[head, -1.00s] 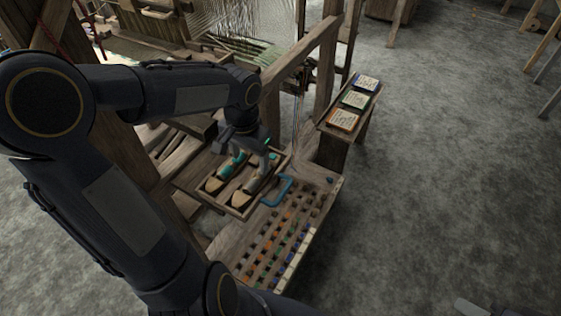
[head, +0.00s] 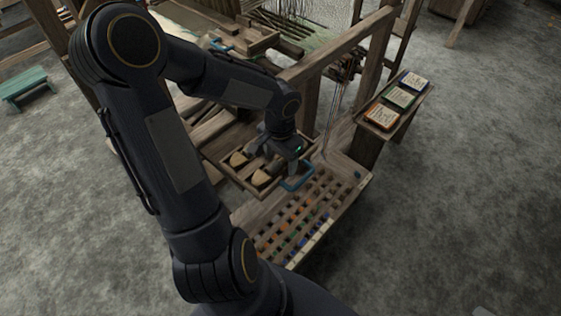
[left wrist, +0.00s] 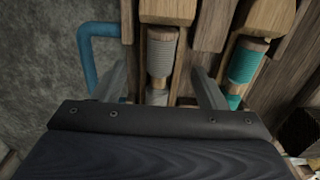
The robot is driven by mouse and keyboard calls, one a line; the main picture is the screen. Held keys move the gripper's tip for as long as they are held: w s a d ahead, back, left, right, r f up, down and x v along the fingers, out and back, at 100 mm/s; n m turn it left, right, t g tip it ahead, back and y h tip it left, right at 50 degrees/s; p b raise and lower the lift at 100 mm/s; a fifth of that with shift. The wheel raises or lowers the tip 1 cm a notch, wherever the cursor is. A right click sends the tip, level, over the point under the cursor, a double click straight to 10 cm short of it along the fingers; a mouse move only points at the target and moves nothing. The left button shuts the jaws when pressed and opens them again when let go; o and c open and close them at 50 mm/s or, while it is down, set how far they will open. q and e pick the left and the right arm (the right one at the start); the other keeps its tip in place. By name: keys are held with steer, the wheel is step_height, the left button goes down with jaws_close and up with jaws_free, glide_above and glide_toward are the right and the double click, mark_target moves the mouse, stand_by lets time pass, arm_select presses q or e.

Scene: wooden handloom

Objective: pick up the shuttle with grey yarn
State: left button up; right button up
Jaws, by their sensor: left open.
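The shuttle with grey yarn (left wrist: 163,55) is a pale wooden shuttle wound with grey, in the middle of the left wrist view. In the head view its wooden end (head: 261,178) shows in the tray; my gripper hides the rest. My left gripper (head: 279,154) is open over the tray. In the left wrist view its fingers (left wrist: 160,86) stand on either side of the grey yarn shuttle, with nothing held; I cannot tell how far above it they are. A second shuttle with teal yarn (left wrist: 243,66) lies beside it to the right. My right gripper is not seen.
The wooden tray (head: 232,181) has raised walls. A blue handle-like loop (head: 298,180) is close to the gripper. A board with several coloured pegs or spools (head: 300,215) lies in front. Loom posts (head: 312,100) rise behind, and a shelf with three cards (head: 402,97) stands right.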

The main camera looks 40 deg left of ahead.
arm_select(q)
steer(key=shift+c, duration=0.3)
steer(key=c, duration=1.1)
steer(key=shift+r, duration=0.15)
